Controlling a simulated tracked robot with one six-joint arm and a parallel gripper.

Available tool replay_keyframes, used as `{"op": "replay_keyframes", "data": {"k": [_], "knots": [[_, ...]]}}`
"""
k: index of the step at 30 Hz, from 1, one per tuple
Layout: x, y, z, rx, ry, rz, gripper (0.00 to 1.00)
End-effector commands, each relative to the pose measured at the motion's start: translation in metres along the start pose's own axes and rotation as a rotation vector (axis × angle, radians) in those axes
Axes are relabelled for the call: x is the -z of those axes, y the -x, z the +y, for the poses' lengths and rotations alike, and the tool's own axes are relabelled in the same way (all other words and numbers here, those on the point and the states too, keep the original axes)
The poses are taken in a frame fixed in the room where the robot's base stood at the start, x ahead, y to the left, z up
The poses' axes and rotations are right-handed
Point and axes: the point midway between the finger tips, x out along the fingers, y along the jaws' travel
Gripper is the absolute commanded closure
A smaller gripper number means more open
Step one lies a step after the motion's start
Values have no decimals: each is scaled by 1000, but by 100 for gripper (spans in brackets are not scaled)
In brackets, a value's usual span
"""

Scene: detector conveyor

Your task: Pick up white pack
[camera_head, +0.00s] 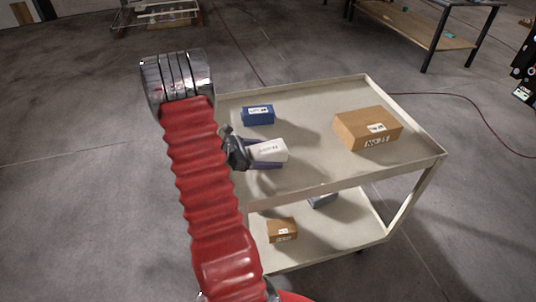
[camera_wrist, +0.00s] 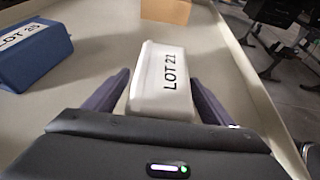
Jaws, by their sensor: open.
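The white pack (camera_head: 268,150) lies on the top shelf of a beige cart (camera_head: 300,179), near its left front side. In the wrist view the white pack (camera_wrist: 162,80) is upright in the picture and its label reads LOT 21. My gripper (camera_head: 266,153) is open around it, with one purple finger on each side of the pack. Contact cannot be told. The pack's near end is hidden behind the gripper body.
A blue box (camera_head: 258,115), marked LOT 25 or similar, sits behind the pack and to the left in the wrist view (camera_wrist: 35,55). A large brown box (camera_head: 367,128) stands at the right of the top shelf. The lower shelf holds a small brown box (camera_head: 282,229) and a grey-blue item (camera_head: 322,200).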

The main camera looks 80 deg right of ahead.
Motion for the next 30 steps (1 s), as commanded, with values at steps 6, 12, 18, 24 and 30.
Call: {"op": "replay_keyframes", "data": {"k": [6,12,18,24,30], "knots": [[0,0,0,0,0,0,38],[0,0,0,0,0,0,52],[0,0,0,0,0,0,66],[0,0,0,0,0,0,80],[-1,0,0,0,-1,-1,82]]}}
